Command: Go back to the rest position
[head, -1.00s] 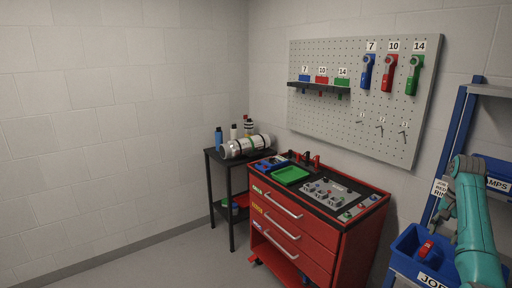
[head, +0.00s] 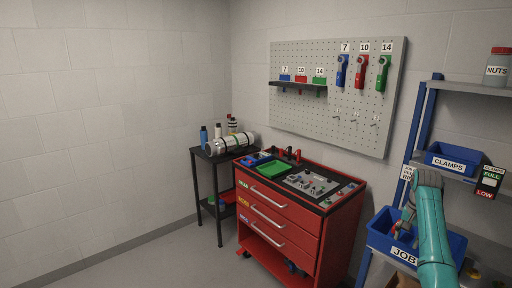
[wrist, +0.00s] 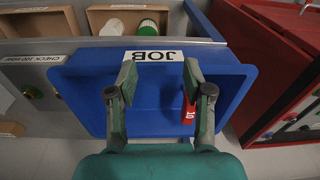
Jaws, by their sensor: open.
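My gripper (wrist: 160,82) is open over the blue JOB bin (wrist: 85,105) in the wrist view, with nothing between its fingers. A red tool (wrist: 189,110) lies in the bin beside the right finger; whether they touch cannot be told. In the head view, my teal arm reaches to the JOB bin (head: 455,242) at the lower right, with my gripper (head: 402,222) over its left part.
A blue shelf rack (head: 413,150) stands at right, with a CLAMPS bin (head: 455,165) and NUTS jar (head: 498,70). A red tool cart (head: 335,235), black side table (head: 218,195) and pegboard (head: 335,95) are to the left. Open floor lies front left.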

